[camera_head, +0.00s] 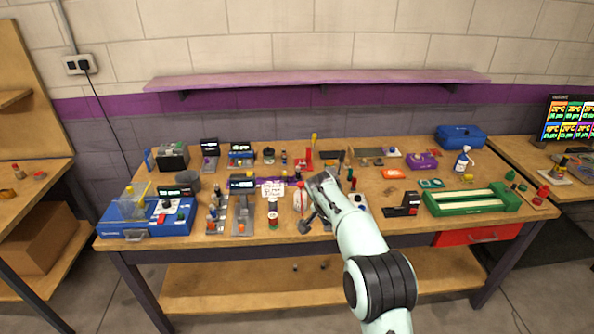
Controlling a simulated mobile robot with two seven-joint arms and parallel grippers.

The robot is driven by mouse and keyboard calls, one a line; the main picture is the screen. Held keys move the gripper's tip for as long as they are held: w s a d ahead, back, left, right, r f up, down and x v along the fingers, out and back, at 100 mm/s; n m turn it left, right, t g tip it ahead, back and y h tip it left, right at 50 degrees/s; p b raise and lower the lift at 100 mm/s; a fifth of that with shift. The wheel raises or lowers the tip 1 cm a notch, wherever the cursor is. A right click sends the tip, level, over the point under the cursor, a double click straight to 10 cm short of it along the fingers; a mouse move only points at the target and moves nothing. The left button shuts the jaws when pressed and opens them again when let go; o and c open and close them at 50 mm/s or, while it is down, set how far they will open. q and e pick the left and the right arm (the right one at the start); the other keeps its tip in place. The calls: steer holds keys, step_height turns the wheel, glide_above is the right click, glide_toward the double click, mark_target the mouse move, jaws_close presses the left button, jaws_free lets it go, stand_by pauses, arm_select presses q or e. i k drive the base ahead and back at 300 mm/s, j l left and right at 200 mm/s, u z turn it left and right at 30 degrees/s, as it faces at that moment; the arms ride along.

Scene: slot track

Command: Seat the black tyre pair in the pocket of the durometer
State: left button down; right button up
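One pale green arm of mine comes in from the lower right, which I take as my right arm. My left gripper is not in view. I cannot pick out the black tyre pair for certain. The durometer is not clearly identifiable; candidates are a grey stand (242,218) below a small display and a black device (404,206) right of my arm.
A blue case-like unit (150,226) stands at the front left, a green tray (471,200) at the right. A white bottle (463,160) and blue case (461,136) stand behind. Several small tools crowd the middle. A purple shelf (320,79) runs along the wall.

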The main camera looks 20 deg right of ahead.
mark_target(411, 199)
steer(key=i, duration=1.4)
